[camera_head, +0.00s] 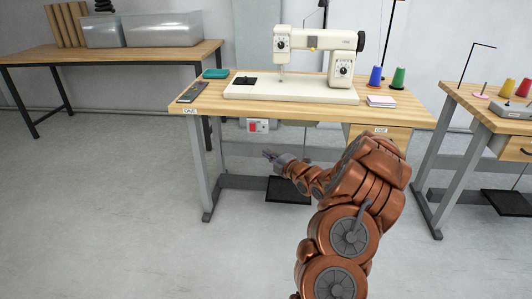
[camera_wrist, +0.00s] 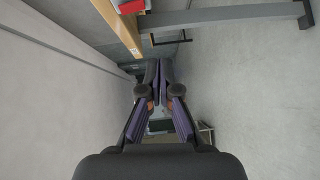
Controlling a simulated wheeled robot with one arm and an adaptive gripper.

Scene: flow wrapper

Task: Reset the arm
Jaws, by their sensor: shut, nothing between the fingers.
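My arm (camera_head: 352,205) is copper-coloured and reaches from the bottom of the head view up and left, in front of the sewing table. My gripper (camera_head: 270,156) is at its end, in front of the space under the table top, below the red and white switch box (camera_head: 258,125). In the wrist view my gripper (camera_wrist: 159,66) shows with its two dark fingers together at the tips. Nothing shows between them.
The sewing table (camera_head: 205,100) carries a white sewing machine (camera_head: 290,88), a blue thread cone (camera_head: 376,76) and a green one (camera_head: 398,78). A second table (camera_head: 455,105) stands right, a third (camera_head: 150,57) back left. The floor (camera_head: 110,220) at left is clear.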

